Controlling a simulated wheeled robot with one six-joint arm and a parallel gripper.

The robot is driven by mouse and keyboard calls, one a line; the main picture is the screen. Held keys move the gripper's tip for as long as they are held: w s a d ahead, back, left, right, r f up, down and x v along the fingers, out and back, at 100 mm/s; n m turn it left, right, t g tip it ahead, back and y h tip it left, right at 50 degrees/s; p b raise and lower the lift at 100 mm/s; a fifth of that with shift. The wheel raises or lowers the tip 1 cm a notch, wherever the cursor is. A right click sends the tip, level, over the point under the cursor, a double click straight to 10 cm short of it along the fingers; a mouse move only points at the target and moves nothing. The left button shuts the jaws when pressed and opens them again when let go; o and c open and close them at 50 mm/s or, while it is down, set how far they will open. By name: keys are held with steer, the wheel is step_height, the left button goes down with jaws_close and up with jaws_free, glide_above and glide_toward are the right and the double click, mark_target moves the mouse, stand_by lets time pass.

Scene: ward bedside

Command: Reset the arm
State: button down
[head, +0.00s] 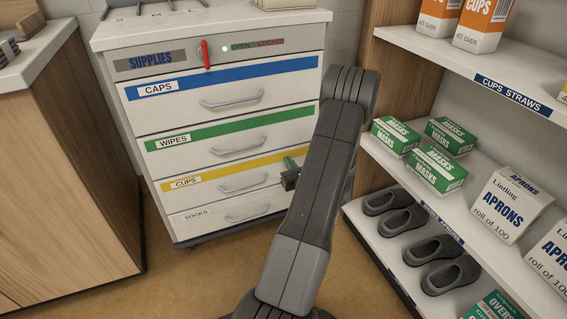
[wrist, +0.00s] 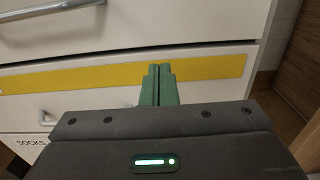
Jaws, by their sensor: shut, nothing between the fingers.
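My gripper (head: 290,163) shows in the head view as green fingers partly hidden behind my grey arm, in front of the supply cart (head: 125,121) near its yellow CUPS drawer (head: 215,178). In the wrist view the green fingers (wrist: 159,84) are side by side and closed, with nothing between them. They point at the yellow strip (wrist: 75,77) of the drawer front. I cannot tell whether the fingertips touch it. My arm stretches forward from the bottom of the head view, bent at the top.
The cart's drawers look shut. A wooden cabinet (head: 75,175) stands at the left. At the right, a shelf unit (head: 470,190) holds masks boxes (head: 437,168), aprons boxes (head: 508,205) and grey overshoes (head: 450,273). Bare floor (head: 190,285) shows in front of the cart.

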steer(key=p+v, duration=0.2)
steer(key=v, duration=0.8)
